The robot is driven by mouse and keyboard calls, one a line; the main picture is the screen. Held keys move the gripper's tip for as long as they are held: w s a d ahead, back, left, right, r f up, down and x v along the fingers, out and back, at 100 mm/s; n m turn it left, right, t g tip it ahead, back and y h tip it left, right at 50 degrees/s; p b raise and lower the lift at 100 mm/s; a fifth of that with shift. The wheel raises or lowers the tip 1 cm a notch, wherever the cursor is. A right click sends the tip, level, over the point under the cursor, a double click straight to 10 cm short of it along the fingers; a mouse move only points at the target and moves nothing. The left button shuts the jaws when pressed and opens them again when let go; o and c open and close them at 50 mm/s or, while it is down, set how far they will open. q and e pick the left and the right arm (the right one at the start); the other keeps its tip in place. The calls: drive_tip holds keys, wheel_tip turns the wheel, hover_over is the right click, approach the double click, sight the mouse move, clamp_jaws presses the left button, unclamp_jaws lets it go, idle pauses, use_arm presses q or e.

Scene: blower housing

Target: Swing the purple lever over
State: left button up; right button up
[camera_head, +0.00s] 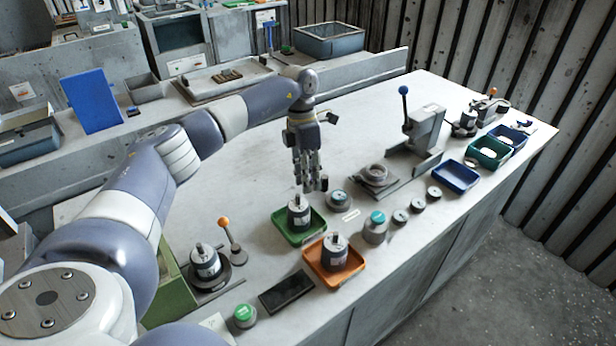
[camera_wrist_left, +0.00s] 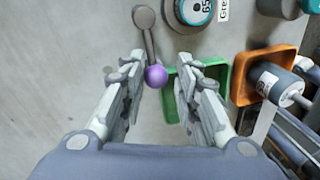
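The purple lever shows in the left wrist view as a grey arm with a purple ball knob (camera_wrist_left: 156,76) and a round pivot end (camera_wrist_left: 144,17) at the top. In the head view I cannot make it out; my gripper seems to cover it. My left gripper (camera_head: 308,184) points down over the bench, just behind the green tray. In the left wrist view my left gripper (camera_wrist_left: 161,58) is open, with one finger on each side of the purple knob and visible gaps. Whether the knob lies at fingertip depth is unclear. My right gripper is not in view.
A green tray (camera_head: 283,233) and an orange tray (camera_head: 322,280), each with a cylindrical part, stand in front of the gripper. An orange-knobbed lever (camera_head: 224,223) and a blue-knobbed press (camera_head: 404,91) flank it. Bench surface (camera_head: 250,160) left of the gripper is clear.

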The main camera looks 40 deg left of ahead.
use_arm(q)
wheel_tip(320, 180, up, 12)
drive_tip(key=w+a, duration=0.1)
drive_tip(key=a, duration=0.1)
idle(0.4)
drive_tip(key=shift+w+f, duration=0.15)
